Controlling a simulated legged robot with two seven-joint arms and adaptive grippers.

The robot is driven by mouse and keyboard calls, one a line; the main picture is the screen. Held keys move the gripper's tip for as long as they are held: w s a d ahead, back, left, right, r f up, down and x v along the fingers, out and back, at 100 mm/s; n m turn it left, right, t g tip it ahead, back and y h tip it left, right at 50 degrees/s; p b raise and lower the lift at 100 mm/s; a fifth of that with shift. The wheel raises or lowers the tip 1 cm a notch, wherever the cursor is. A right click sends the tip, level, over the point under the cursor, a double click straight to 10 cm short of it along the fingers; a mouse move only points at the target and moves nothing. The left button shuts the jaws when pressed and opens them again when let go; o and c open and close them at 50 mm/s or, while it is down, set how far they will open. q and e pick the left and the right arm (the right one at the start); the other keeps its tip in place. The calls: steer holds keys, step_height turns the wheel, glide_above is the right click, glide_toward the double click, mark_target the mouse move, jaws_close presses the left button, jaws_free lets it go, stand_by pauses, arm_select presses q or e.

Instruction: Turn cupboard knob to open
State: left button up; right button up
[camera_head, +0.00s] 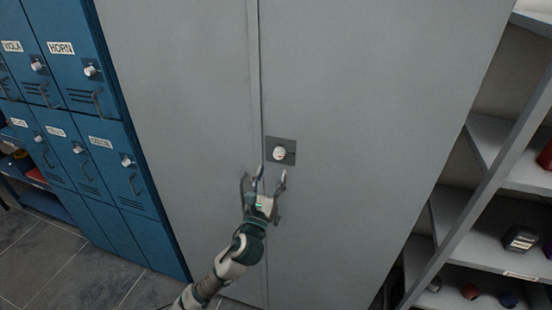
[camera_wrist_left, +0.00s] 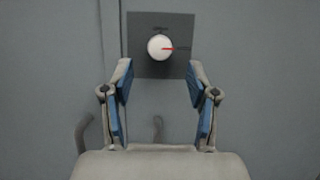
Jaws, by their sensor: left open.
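The grey cupboard (camera_head: 350,80) has two tall doors with a seam between them. Its white round knob (camera_head: 280,153) sits on a dark square plate on the right door. In the left wrist view the knob (camera_wrist_left: 159,47) has a red mark pointing right. My left gripper (camera_head: 270,172) is open and empty, just below the knob plate. In the left wrist view its two blue-padded fingers (camera_wrist_left: 159,80) stand apart, with the knob ahead between and beyond their tips. It does not appear to touch the knob. My right gripper is not in view.
Curved door handles (camera_wrist_left: 83,133) flank the seam below the knob, close to my left gripper. Blue lockers (camera_head: 110,130) with labels and small knobs stand at the left. Grey shelves (camera_head: 480,225) with small objects stand at the right. Tiled floor (camera_head: 60,265) shows at the lower left.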

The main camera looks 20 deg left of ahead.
mark_target(278, 157)
arm_select(q)
steer(key=x, duration=0.4)
steer(key=shift+w+d+r, duration=0.15)
steer(key=shift+w+d, duration=0.05)
steer(key=shift+d, duration=0.2)
steer(key=shift+w+a+r, duration=0.1)
steer(key=shift+w+r, duration=0.05)
steer(key=shift+w, duration=0.15)
steer(key=shift+w+a, duration=0.15)
steer(key=shift+a, duration=0.45)
steer(key=c, duration=0.4)
steer(key=shift+d, duration=0.3)
steer(key=c, duration=0.7)
steer(key=shift+d, duration=0.1)
jaws_close()
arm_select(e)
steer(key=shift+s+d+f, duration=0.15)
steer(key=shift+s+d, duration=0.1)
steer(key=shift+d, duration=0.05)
